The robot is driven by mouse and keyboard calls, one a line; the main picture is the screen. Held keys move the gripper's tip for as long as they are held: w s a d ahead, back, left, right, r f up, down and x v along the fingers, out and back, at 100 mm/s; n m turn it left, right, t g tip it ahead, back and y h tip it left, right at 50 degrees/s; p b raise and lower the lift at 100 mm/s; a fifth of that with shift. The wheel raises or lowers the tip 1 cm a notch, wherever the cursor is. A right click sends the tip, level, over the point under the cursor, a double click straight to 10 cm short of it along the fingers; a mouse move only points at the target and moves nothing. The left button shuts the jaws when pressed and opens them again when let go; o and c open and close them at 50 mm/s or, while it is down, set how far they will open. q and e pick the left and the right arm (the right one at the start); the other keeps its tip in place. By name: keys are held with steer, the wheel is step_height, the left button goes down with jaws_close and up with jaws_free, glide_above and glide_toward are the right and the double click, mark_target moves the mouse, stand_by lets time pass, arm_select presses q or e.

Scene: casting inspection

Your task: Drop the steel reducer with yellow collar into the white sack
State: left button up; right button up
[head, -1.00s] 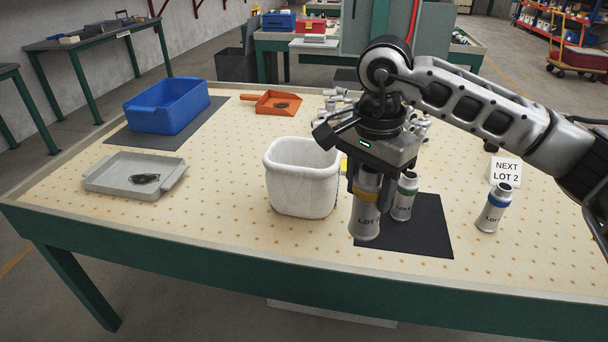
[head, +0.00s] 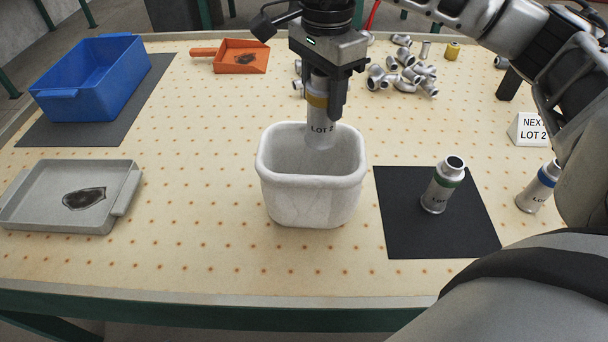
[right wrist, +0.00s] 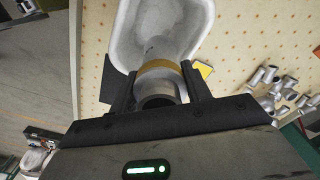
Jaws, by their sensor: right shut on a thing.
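The steel reducer with yellow collar (head: 319,112) is upright in my right gripper (head: 326,98), which is shut on it. It hangs over the opening of the white sack (head: 310,205), its lower end at about the level of the rim in the head view. In the right wrist view the reducer (right wrist: 160,72) sits between the fingers, with the sack (right wrist: 150,22) beyond it. I cannot tell how far its lower end reaches into the sack. My left gripper is not in view.
A reducer with green collar (head: 442,186) stands on a black mat (head: 405,235) right of the sack. A blue-collared reducer (head: 538,188) stands farther right by a lot sign (head: 529,130). A grey tray (head: 40,212), blue bin (head: 90,78), orange dustpan (head: 226,58) and several loose fittings (head: 402,75) lie around.

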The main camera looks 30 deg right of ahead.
mark_target(322, 122)
steer(key=shift+s+f+b, duration=0.2)
steer(key=shift+f+b, duration=0.3)
steer(key=shift+f, duration=0.3)
step_height(322, 122, down, 3)
steer(key=shift+r+b, duration=0.1)
steer(key=shift+b, duration=0.9)
steer(key=shift+w+f+b, duration=0.1)
steer(key=shift+f+b, duration=0.2)
steer(key=shift+f, duration=0.25)
steer(key=o, duration=1.4)
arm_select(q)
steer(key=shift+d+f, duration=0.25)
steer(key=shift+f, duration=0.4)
